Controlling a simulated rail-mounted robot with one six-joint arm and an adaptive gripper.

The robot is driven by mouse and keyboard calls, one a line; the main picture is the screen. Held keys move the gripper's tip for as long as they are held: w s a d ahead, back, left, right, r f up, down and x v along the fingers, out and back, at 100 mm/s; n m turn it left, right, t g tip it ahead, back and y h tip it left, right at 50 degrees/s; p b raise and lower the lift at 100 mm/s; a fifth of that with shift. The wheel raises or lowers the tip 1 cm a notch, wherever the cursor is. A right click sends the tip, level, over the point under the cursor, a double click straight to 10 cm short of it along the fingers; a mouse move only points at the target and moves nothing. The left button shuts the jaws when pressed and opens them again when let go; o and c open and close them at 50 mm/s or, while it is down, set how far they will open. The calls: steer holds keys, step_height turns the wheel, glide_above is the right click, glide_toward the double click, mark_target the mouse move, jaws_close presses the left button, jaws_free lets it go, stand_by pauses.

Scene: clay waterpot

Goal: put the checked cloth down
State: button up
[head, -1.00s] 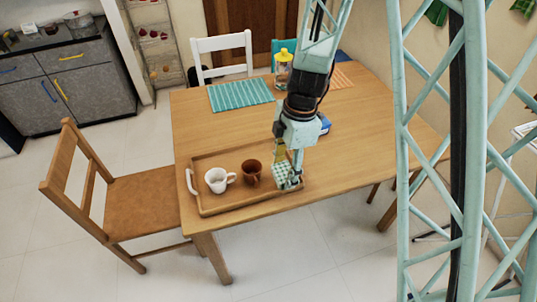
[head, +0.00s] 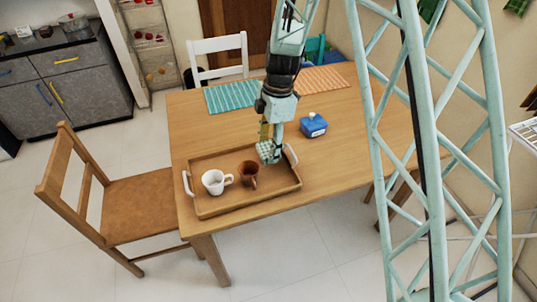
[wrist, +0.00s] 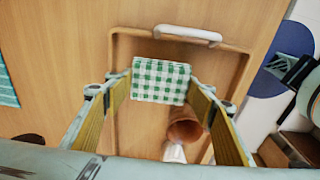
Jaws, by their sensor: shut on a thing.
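The green-and-white checked cloth (wrist: 160,80) is a folded square held between the two fingers of my gripper (wrist: 158,88) in the wrist view. In the head view my gripper (head: 268,146) points down with the cloth (head: 269,153) at its tips, over the back right part of the wooden tray (head: 225,208). In the wrist view the cloth overlaps the tray's end near a white handle (wrist: 188,34). I cannot tell whether it touches the tray.
A brown cup (head: 248,172) stands on the tray close left of the cloth, and a white mug (head: 214,182) further left. A blue box (head: 313,125) is on the table right of my gripper. A teal mat (head: 232,96) and an orange mat (head: 325,79) lie at the back.

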mark_target(268, 154)
steer(key=shift+f+b, duration=0.45)
steer(key=shift+f, duration=1.3)
steer(key=shift+f, duration=0.2)
steer(key=o, duration=1)
steer(key=shift+c, duration=0.2)
steer(key=shift+r, duration=0.2)
steer(key=r, duration=0.3)
steer(key=r+p, duration=0.1)
steer(key=r, duration=0.3)
steer(key=d+r+p, duration=0.1)
steer(key=r, duration=0.3)
steer(key=shift+w+d, duration=0.1)
steer(key=shift+w, duration=0.15)
steer(key=shift+d+r, duration=0.1)
steer(key=shift+r, duration=0.35)
steer(key=shift+r, duration=0.1)
